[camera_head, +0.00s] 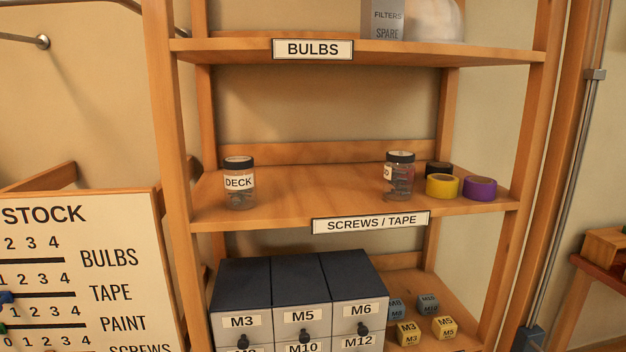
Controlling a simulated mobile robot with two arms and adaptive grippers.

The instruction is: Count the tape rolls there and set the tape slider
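Three tape rolls sit at the right end of the shelf labelled SCREWS / TAPE (371,222). They are a yellow roll (442,187), a purple roll (480,189) and a black roll (438,169) behind the yellow one, partly hidden. The STOCK board (45,215) at the left edge has rows for BULBS, TAPE, PAINT and SCREWS, cut off at the left and bottom. The TAPE row's dark slot (45,295) shows, with a blue knob (6,298) at the picture's left edge near it. A green knob (2,328) is lower. Neither gripper is in view.
A DECK jar (239,183) and another screw jar (399,176) share the shelf. Below are drawer units (303,285) and small labelled boxes (409,333). A side table (600,268) stands at right.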

